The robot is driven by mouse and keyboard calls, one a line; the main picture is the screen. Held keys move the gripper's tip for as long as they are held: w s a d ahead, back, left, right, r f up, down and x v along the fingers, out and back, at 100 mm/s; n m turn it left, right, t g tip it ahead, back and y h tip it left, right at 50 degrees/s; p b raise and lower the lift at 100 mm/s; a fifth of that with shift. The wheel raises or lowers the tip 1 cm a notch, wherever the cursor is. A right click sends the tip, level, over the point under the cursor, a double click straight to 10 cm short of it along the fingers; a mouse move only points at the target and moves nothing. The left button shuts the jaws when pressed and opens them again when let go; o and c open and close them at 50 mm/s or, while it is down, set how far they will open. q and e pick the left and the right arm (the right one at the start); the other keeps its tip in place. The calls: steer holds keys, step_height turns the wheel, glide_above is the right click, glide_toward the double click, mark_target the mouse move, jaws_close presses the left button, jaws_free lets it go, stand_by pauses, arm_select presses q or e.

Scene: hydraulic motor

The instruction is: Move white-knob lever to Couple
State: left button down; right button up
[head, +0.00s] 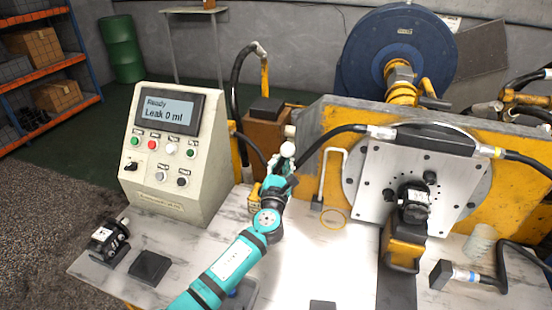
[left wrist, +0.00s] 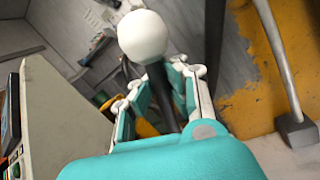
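The white-knob lever shows in the left wrist view as a round white knob (left wrist: 143,35) on a dark rod (left wrist: 162,97). In the head view the small knob (head: 288,149) is at the tip of my left gripper (head: 282,163), beside the yellow-edged housing. In the left wrist view, the fingers of my left gripper (left wrist: 158,88) stand on both sides of the rod, just below the knob. They look apart, with gaps beside the rod; contact is not clear. The lever's base and any position label are hidden. My right gripper is not in view.
The control box (head: 168,150) with a screen reading "Ready, Leak 0 ml" stands left of my arm. A bent white handle (head: 330,172) and a black hose (head: 325,145) are close on the right. The mounting plate (head: 375,165) and black motor (head: 413,203) lie farther right.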

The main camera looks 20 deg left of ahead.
arm_select(q)
steer(key=c, duration=2)
jaws_free()
steer(key=shift+s+d+f, duration=0.15)
steer(key=shift+d+f, duration=0.15)
steer(key=shift+f, duration=0.2)
steer(key=o, duration=0.7)
steer(key=shift+s+r, duration=0.15)
steer(key=shift+r, duration=0.1)
steer(key=shift+a+r, duration=0.1)
steer(key=v, duration=1.2)
